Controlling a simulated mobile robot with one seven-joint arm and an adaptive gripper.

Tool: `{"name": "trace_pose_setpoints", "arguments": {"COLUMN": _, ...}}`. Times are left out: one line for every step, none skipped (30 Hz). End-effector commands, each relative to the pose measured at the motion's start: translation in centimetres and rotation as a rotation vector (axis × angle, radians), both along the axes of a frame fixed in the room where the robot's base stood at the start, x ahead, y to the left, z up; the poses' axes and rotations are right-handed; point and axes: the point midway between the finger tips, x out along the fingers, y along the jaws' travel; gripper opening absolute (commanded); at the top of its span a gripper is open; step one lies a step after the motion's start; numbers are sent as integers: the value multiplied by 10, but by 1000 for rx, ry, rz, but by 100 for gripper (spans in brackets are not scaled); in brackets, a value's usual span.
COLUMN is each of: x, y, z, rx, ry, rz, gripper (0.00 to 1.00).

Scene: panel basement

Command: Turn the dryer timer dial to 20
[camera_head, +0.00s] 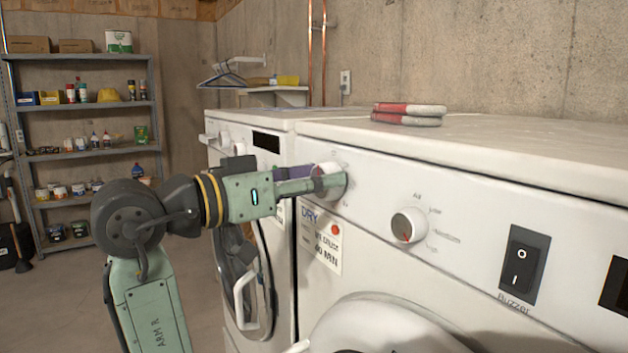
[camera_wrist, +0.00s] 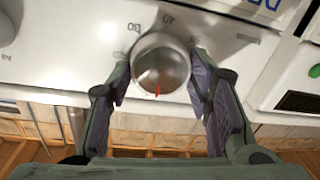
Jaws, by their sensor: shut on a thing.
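The dryer timer dial (camera_head: 329,181) is a round silver-white knob at the left end of the dryer's front panel. In the wrist view the dial (camera_wrist: 160,64) shows a red pointer mark at the lower edge of its face. Printed numbers stand around it; one by its upper edge looks like 40, and others are too blurred to read. My gripper (camera_head: 322,184) reaches it from the left. In the wrist view my gripper (camera_wrist: 162,75) has one finger on each side of the dial and is shut on it.
A second knob (camera_head: 408,226) and a black buzzer switch (camera_head: 524,265) sit further right on the panel. Red and white folded cloths (camera_head: 408,115) lie on the dryer top. A washer (camera_head: 240,135) stands to the left, and a metal shelf (camera_head: 85,105) stands behind.

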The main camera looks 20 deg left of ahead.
Motion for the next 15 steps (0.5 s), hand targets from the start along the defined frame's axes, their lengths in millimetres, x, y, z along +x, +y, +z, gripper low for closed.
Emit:
{"name": "trace_pose_setpoints", "arguments": {"x": 0, "y": 0, "z": 0, "rx": 0, "ry": 0, "rz": 0, "gripper": 29}}
{"name": "trace_pose_setpoints", "arguments": {"x": 0, "y": 0, "z": 0, "rx": 0, "ry": 0, "rz": 0, "gripper": 27}}
{"name": "trace_pose_setpoints", "arguments": {"x": 0, "y": 0, "z": 0, "rx": 0, "ry": 0, "rz": 0, "gripper": 24}}
{"name": "trace_pose_setpoints", "arguments": {"x": 0, "y": 0, "z": 0, "rx": 0, "ry": 0, "rz": 0, "gripper": 22}}
{"name": "trace_pose_setpoints", "arguments": {"x": 0, "y": 0, "z": 0, "rx": 0, "ry": 0, "rz": 0, "gripper": 20}}
{"name": "trace_pose_setpoints", "arguments": {"x": 0, "y": 0, "z": 0, "rx": 0, "ry": 0, "rz": 0, "gripper": 18}}
{"name": "trace_pose_setpoints", "arguments": {"x": 0, "y": 0, "z": 0, "rx": 0, "ry": 0, "rz": 0, "gripper": 18}}
{"name": "trace_pose_setpoints", "arguments": {"x": 0, "y": 0, "z": 0, "rx": 1, "ry": -1, "rz": 0, "gripper": 18}}
{"name": "trace_pose_setpoints", "arguments": {"x": 0, "y": 0, "z": 0, "rx": 3, "ry": -2, "rz": 0, "gripper": 18}}
{"name": "trace_pose_setpoints", "arguments": {"x": 0, "y": 0, "z": 0, "rx": 4, "ry": -3, "rz": 0, "gripper": 18}}
{"name": "trace_pose_setpoints", "arguments": {"x": 0, "y": 0, "z": 0, "rx": 7, "ry": -6, "rz": 0, "gripper": 18}}
{"name": "trace_pose_setpoints", "arguments": {"x": 0, "y": 0, "z": -1, "rx": 13, "ry": -10, "rz": -1, "gripper": 18}}
{"name": "trace_pose_setpoints", "arguments": {"x": 0, "y": 0, "z": -1, "rx": 18, "ry": -14, "rz": -1, "gripper": 18}}
{"name": "trace_pose_setpoints", "arguments": {"x": 0, "y": 0, "z": -1, "rx": 23, "ry": -19, "rz": 0, "gripper": 18}}
{"name": "trace_pose_setpoints", "arguments": {"x": 0, "y": -1, "z": -1, "rx": 34, "ry": -27, "rz": -1, "gripper": 18}}
